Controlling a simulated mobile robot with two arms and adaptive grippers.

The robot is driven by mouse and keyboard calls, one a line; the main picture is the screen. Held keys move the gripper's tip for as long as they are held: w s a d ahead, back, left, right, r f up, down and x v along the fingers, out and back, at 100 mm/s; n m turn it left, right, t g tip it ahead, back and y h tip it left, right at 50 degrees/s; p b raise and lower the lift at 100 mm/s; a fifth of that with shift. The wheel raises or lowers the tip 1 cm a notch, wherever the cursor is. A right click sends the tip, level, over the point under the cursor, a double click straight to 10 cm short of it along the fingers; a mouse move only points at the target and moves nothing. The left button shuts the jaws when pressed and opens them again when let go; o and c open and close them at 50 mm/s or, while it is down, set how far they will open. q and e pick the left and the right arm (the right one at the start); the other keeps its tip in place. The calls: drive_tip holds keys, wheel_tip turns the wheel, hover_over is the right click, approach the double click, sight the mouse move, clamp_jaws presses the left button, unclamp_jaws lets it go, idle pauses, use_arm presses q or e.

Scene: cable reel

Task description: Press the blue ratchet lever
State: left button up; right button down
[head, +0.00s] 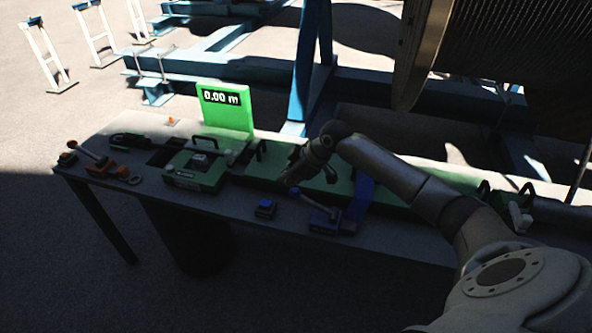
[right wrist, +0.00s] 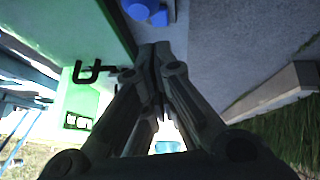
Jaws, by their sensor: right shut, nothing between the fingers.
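The blue ratchet (head: 343,227) sits on the front edge of the table, right of the middle, in the head view. Its lever (head: 312,203) slants up to the left and ends in a blue tip (head: 295,192). My right gripper (head: 288,180) points down to the left, just above and behind that tip. I cannot tell whether they touch. In the right wrist view my right gripper's fingers (right wrist: 155,55) are closed together with nothing between them. A blue part (right wrist: 146,10) shows past the fingertips, cut by the top edge. My left gripper is not in view.
A small blue block (head: 265,209) lies left of the ratchet. An orange ratchet (head: 105,170) sits at the table's left end. A green device (head: 196,170) and a green display (head: 225,108) reading 0.00 m stand between. A large cable reel (head: 425,45) is behind.

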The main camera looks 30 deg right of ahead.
drive_tip(key=shift+b+v, duration=0.35)
drive_tip(key=shift+v, duration=1.95)
drive_tip(key=shift+w+a+r, duration=0.1)
drive_tip(key=s+d+r+t+y+b, duration=0.2)
drive_tip(key=s+d+r+b, duration=0.1)
drive_tip(key=s+d+b, duration=0.2)
drive_tip(key=shift+s+d+t, duration=0.25)
drive_tip(key=shift+s+t, duration=0.15)
drive_tip(key=shift+s, duration=0.2)
drive_tip(key=shift+r, duration=0.1)
